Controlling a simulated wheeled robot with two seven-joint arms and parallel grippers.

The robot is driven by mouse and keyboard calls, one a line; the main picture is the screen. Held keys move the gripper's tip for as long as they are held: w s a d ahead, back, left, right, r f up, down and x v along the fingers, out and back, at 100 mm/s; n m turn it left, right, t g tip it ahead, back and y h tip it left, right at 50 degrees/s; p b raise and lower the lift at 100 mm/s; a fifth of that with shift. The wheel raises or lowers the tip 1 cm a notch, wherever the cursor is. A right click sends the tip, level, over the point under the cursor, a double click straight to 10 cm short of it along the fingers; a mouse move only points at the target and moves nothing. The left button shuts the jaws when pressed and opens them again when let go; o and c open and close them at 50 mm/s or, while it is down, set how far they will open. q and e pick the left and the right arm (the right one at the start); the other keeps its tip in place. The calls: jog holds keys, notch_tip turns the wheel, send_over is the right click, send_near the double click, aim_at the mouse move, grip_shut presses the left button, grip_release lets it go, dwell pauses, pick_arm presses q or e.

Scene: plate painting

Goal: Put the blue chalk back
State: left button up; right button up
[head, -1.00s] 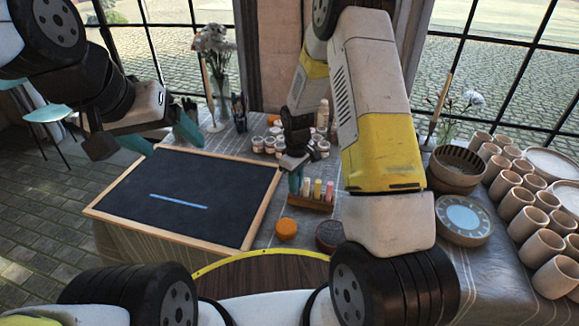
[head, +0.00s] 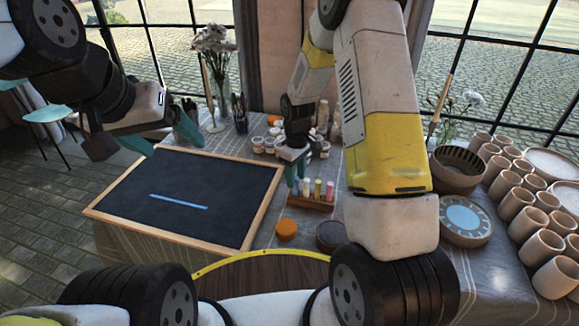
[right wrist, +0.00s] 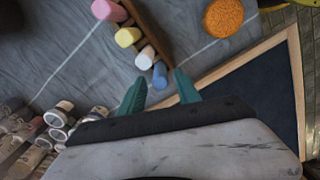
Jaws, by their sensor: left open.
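The blue chalk (head: 296,187) stands at the left end of the wooden chalk holder (head: 310,203), beside the white chalk (head: 307,187). In the right wrist view the blue chalk (right wrist: 160,75) sits at the end of the row, between my fingertips, with a gap on each side. My right gripper (head: 296,172) is open just over that end of the holder; its fingers also show in the right wrist view (right wrist: 160,82). My left gripper (head: 168,138) is open and empty above the far left corner of the blackboard.
The framed blackboard (head: 190,215) with a blue chalk line lies left of the holder. Yellow chalk (head: 318,189) and pink chalk (head: 329,190) share the holder. An orange round sponge (head: 286,229) lies in front. Small paint jars (head: 270,146) stand behind; bowls and cups are at right.

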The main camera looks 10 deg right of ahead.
notch_tip(320, 180, up, 9)
jog(key=shift+f, duration=0.15)
jog(key=s+d+r+m+t, duration=0.15)
jog(key=s+r, duration=0.35)
jog(key=r, duration=0.6)
jog(key=s+r+m+t+y, duration=0.1)
jog(key=s+r+m+t, duration=0.1)
jog(key=s+r, duration=0.4)
jog(key=s+d+r+m+t+y, duration=0.1)
jog(key=s+r+m, duration=0.4)
jog(key=s, duration=0.8)
jog(key=shift+r+t, duration=0.35)
jog(key=shift+t, duration=0.5)
